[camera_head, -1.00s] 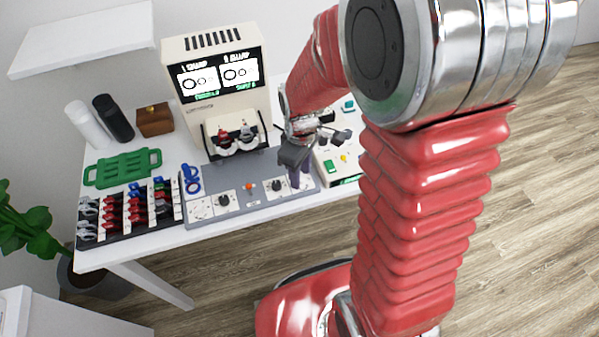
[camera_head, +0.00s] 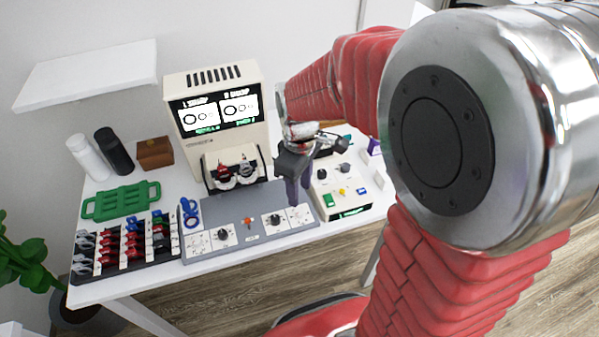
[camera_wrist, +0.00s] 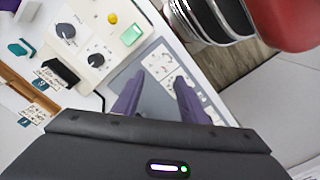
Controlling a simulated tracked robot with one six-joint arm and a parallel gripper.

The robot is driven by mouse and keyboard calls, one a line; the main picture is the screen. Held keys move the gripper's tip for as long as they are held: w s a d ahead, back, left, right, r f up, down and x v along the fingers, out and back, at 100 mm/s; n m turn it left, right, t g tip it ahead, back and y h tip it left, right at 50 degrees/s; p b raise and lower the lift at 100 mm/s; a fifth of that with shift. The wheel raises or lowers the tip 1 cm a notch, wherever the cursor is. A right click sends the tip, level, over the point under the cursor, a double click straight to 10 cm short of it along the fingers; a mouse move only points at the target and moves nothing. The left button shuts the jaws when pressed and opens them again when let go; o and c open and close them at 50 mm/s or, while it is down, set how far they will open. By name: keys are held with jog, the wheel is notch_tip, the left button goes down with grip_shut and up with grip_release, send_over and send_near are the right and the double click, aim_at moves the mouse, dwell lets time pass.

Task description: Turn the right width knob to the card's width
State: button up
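A grey panel (camera_head: 235,207) lies on the white table. A dark round knob (camera_head: 275,219) stands on a white marked plate near the panel's right end; a second dark knob (camera_head: 222,234) is on the left plate. I cannot read where the pointers stand. My gripper (camera_head: 299,192) points down over the panel's right end, right of and behind the right knob. In the wrist view, its two purple fingers (camera_wrist: 157,96) are apart with nothing between them. A white marked plate (camera_wrist: 158,58) shows just beyond them; its knob is not clear there.
Behind the panel, a beige machine (camera_head: 228,135) has a screen (camera_head: 215,112) with two ring drawings and small unreadable text. A cream box (camera_head: 345,205) with knobs and coloured buttons stands close right of my gripper. A rack (camera_head: 125,245) of parts and green tray (camera_head: 121,202) lie left.

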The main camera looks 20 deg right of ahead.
notch_tip(320, 180, up, 5)
jog(key=shift+r, duration=0.2)
dwell(0.6)
jog(key=s+r+m+t, duration=0.5)
jog(key=s+r+m, duration=0.3)
jog(key=s, duration=0.4)
jog(key=shift+a+r+t, duration=0.25)
jog(key=shift+r+t, duration=0.05)
jog(key=shift+r, duration=0.2)
jog(key=shift+w, duration=0.1)
jog(key=shift+c, duration=0.4)
dwell(1.5)
